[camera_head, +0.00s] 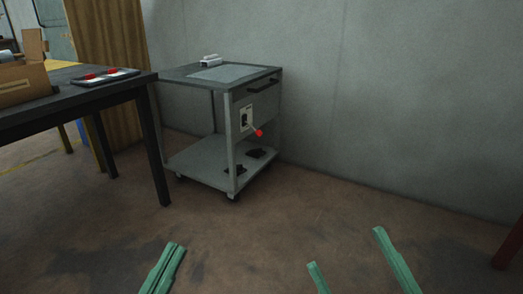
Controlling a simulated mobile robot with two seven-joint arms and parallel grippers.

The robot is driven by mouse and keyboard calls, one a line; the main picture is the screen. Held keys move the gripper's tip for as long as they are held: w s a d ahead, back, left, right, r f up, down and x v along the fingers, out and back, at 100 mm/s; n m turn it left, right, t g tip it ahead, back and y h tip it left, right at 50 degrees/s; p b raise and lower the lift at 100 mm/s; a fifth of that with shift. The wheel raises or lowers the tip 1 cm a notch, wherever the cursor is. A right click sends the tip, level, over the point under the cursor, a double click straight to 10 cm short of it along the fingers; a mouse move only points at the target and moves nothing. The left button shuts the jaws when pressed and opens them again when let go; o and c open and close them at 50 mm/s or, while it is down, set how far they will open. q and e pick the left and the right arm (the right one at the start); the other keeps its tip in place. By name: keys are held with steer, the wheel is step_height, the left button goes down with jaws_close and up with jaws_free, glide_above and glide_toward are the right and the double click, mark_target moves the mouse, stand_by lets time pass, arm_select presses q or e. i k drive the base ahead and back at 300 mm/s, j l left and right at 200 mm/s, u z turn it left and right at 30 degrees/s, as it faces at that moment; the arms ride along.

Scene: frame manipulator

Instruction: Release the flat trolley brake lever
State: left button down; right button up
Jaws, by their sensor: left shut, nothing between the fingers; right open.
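A grey trolley (219,75) with a flat top and a lower shelf stands against the wall, a little left of the middle. Its brake lever (259,133) ends in a red knob and sticks out from a pale plate (246,117) on the side facing me, pointing down to the right. My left gripper (170,255) is shut and empty at the lower left of the view, well short of the trolley. My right gripper (347,250) is open and empty at the lower right, its fingers apart, also well short of the trolley.
A dark table (75,98) stands at the left, with a cardboard box (22,86) and a tray (106,77) holding red items. The grey wall (400,90) runs behind. A red object (510,246) shows at the right edge. The floor (250,235) before the trolley is clear.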

mark_target(258, 133)
steer(key=i+j, duration=2.2)
steer(key=k+j+u, duration=0.05)
steer(key=j, duration=0.1)
